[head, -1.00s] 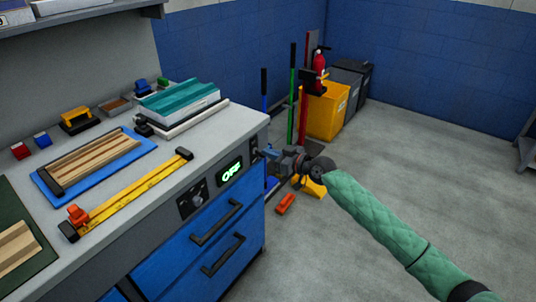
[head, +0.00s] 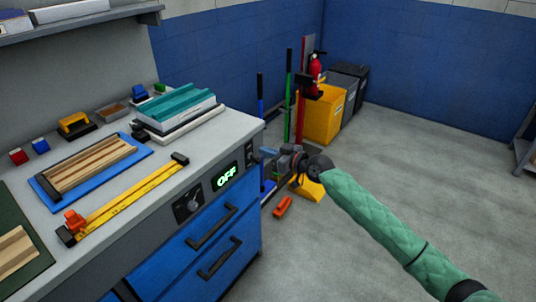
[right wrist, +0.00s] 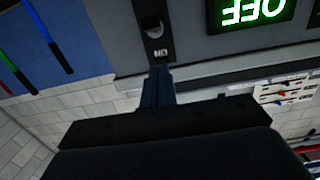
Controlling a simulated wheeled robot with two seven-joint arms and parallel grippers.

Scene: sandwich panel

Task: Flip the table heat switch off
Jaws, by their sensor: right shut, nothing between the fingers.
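The table heat switch (head: 249,154) is a small dark rocker on the bench's front panel, near its right end. In the right wrist view the switch (right wrist: 153,27) shows close up and upside down, with a small label beside it. The green display (head: 227,177) next to it reads OFF; it also shows inverted in the right wrist view (right wrist: 252,12). My right gripper (head: 267,151) is shut and empty, a little to the right of the switch. Its closed fingers (right wrist: 158,85) point at the panel beside the label; I see no clear contact. My left gripper is out of view.
A dark knob (head: 187,203) sits left of the display, above blue drawers (head: 195,250) with dark handles. A yellow rail tool (head: 125,197) and a blue tray (head: 140,149) lie on the bench. Broom handles and a yellow bin (head: 323,118) stand behind my right gripper. Open floor lies right.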

